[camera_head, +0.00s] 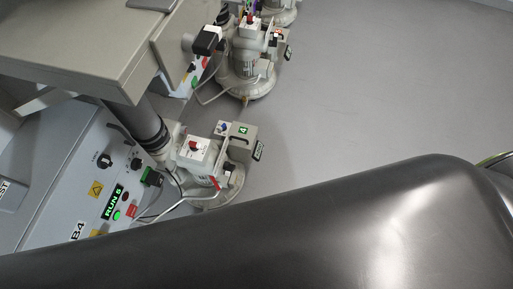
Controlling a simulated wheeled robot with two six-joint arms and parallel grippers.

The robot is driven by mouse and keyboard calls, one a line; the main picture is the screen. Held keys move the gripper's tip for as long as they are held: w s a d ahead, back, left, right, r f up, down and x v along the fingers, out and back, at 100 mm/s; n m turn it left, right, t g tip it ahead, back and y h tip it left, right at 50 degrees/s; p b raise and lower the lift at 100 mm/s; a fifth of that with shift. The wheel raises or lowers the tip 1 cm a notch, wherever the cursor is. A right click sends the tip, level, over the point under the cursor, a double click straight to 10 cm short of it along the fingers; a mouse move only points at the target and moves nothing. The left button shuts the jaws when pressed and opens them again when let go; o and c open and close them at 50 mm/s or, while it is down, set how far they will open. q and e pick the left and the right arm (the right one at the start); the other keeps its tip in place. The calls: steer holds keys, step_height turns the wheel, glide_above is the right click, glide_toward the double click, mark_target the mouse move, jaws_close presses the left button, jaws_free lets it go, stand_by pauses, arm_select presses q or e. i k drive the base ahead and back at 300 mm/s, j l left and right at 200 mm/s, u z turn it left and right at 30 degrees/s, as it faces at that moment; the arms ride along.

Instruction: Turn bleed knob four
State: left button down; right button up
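A pale blower (222,190) with a small box (238,141) showing a green 4 stands on the floor beside the control cabinet. A white box on top of it carries a red knob (193,146). The cabinet (50,175), marked B4, has a black knob (104,160) on its sloped face. I cannot tell which knob is bleed knob four. Neither of my grippers shows in this view.
The cabinet also has a lit green display (113,202) and buttons. A grey bench top (75,45) overhangs at the upper left. A second blower (245,70) stands farther back. A large dark smooth shape fills the lower right. Grey floor (390,80) is clear at the upper right.

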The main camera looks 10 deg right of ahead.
mark_target(223, 127)
steer(key=i+l+u, duration=0.1)
steer(key=u, duration=1.1)
steer(key=i+l, duration=0.1)
steer(key=l, duration=0.5)
steer(key=i+l, duration=0.1)
steer(key=l, duration=1.1)
steer(key=i+u, duration=0.05)
steer(key=i, duration=0.05)
